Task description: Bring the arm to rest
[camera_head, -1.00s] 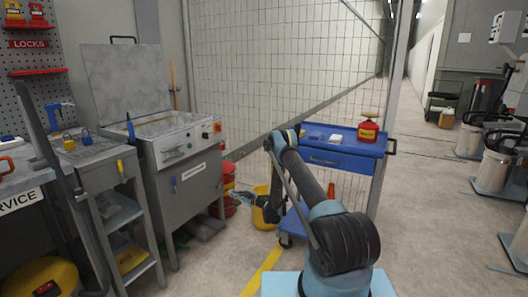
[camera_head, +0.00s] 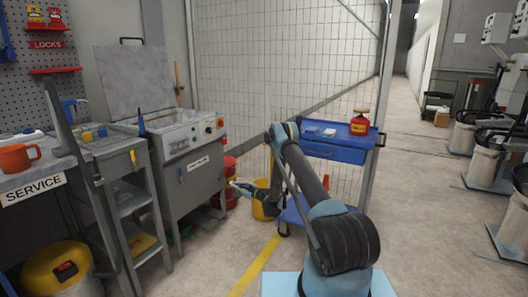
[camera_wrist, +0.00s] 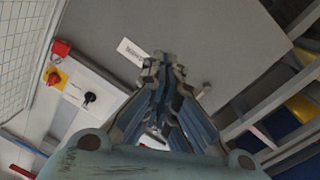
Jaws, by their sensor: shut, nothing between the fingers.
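My arm (camera_head: 318,190) rises from my base and bends over in front of the blue cart in the head view. My gripper (camera_head: 235,184) points left, toward the front of the grey machine cabinet (camera_head: 192,190), with free space between them as far as I can tell. In the wrist view my gripper (camera_wrist: 163,60) has its fingertips together with nothing between them. The grey cabinet front (camera_wrist: 220,40) with its white label fills much of that view.
A blue cart (camera_head: 335,152) with a red can (camera_head: 360,125) stands behind my arm. A yellow bucket (camera_head: 262,205) sits behind my gripper. A service bench with an orange mug (camera_head: 18,157) is at left. Floor (camera_head: 430,220) at right is open.

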